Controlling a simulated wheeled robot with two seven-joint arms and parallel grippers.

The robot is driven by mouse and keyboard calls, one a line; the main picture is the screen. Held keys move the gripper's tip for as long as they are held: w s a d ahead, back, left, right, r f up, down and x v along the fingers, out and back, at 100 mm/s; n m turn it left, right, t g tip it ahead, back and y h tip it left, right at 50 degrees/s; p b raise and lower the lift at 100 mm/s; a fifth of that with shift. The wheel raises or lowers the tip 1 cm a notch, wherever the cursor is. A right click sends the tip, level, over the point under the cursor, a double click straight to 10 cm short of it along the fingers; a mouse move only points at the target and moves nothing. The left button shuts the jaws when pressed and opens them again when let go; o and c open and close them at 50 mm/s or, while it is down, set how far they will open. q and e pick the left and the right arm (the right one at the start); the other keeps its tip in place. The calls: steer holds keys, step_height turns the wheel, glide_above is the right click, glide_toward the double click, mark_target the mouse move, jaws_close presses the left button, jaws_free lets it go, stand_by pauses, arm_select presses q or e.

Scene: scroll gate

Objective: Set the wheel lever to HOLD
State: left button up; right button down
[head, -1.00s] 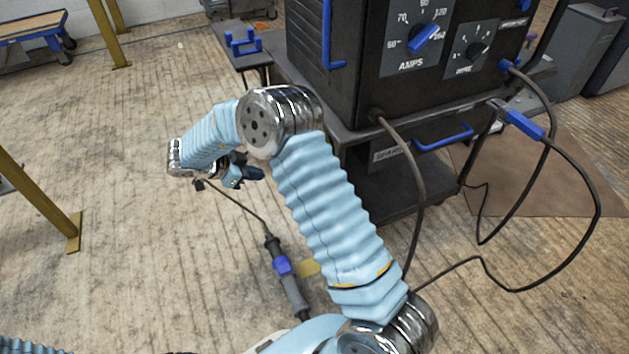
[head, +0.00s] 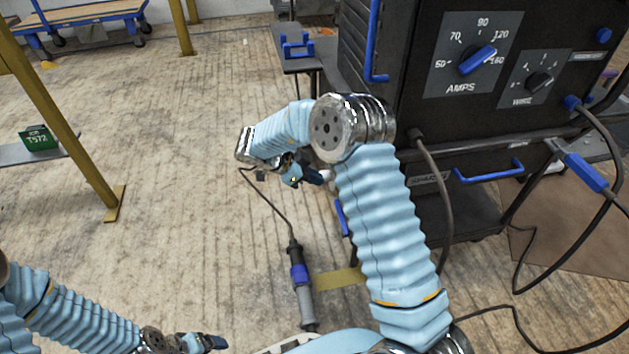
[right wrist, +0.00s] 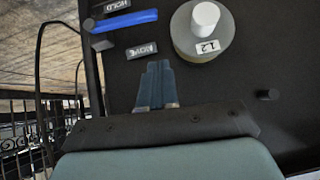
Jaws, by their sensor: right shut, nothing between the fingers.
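The right wrist view shows a blue lever (right wrist: 125,21) on a dark panel. It lies between an inverted label reading HOLD (right wrist: 117,5) above it and a second inverted label (right wrist: 140,49), probably MOVE, below it. My right gripper (right wrist: 155,68) is shut and empty, with its tips just below the second label and apart from the lever. In the head view the right gripper (head: 318,177) is by the lower left side of the black machine's cart, partly hidden by my arm. My left gripper (head: 207,342) is at the bottom left; its jaws are unclear.
The black machine (head: 415,110) has dials and blue handles. A cylinder with a white knob (right wrist: 205,18) is right of the lever, and a small peg (right wrist: 267,95) sticks out. Cables and a torch-like tool (head: 302,285) lie on the floor. Open floor is left, around a yellow post (head: 65,120).

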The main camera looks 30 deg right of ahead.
mark_target(341, 217)
arm_select(q)
step_height(341, 217, down, 3)
steer(key=b, duration=0.3)
steer(key=shift+w+f, duration=0.1)
steer(key=shift+f, duration=0.1)
arm_select(e)
steer(key=d+f, duration=0.5)
steer(key=f, duration=0.4)
steer(key=shift+s, duration=0.2)
